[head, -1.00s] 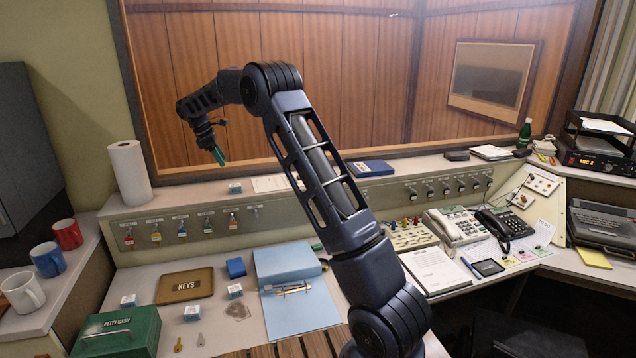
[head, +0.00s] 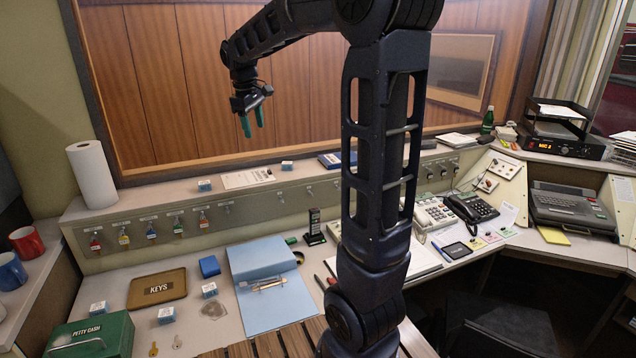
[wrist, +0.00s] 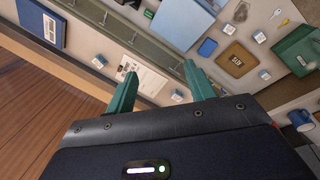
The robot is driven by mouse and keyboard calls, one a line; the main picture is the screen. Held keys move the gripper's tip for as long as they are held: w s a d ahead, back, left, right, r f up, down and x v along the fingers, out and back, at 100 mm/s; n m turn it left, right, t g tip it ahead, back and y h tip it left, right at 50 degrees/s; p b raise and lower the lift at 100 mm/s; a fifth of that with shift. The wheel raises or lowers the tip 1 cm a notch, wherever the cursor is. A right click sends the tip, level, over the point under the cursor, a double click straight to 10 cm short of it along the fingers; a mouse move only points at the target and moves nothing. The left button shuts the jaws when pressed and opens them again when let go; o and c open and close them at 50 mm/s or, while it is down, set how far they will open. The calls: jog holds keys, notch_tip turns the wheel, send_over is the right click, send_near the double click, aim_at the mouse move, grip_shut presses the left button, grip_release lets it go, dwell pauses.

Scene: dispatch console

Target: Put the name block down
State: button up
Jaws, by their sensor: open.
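My gripper (head: 252,125) is open and empty, raised above the back ledge in front of the wood-framed panel. Its green fingers (wrist: 160,68) are spread apart in the wrist view. Small white-and-blue blocks look alike, and I cannot read which name each bears. One block (head: 287,165) stands on the ledge right of a paper sheet; it also shows in the wrist view (wrist: 98,62). Another block (head: 205,185) stands on the ledge left of the sheet, also in the wrist view (wrist: 177,96). Several more, such as one block (head: 209,290), stand on the desk.
The paper sheet (head: 248,178) and a blue book (head: 337,159) lie on the ledge. A paper towel roll (head: 92,175) stands at its left end. Below are hanging keys, a KEYS tray (head: 158,289), a blue folder (head: 268,310) and a green cash box (head: 92,338).

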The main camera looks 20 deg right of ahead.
jog(key=s+d+f+m+t, duration=0.1)
jog(key=s+d+f+m, duration=0.3)
jog(key=s, duration=1)
jog(key=s+d+f+m+t+y, duration=0.1)
jog(key=s+d+f+m, duration=0.3)
jog(key=s, duration=1)
jog(key=shift+d+f+m+t, duration=0.2)
jog(key=shift+d+m+t, duration=0.3)
jog(key=shift+d, duration=0.15)
jog(key=shift+o, duration=0.5)
jog(key=shift+s, duration=0.1)
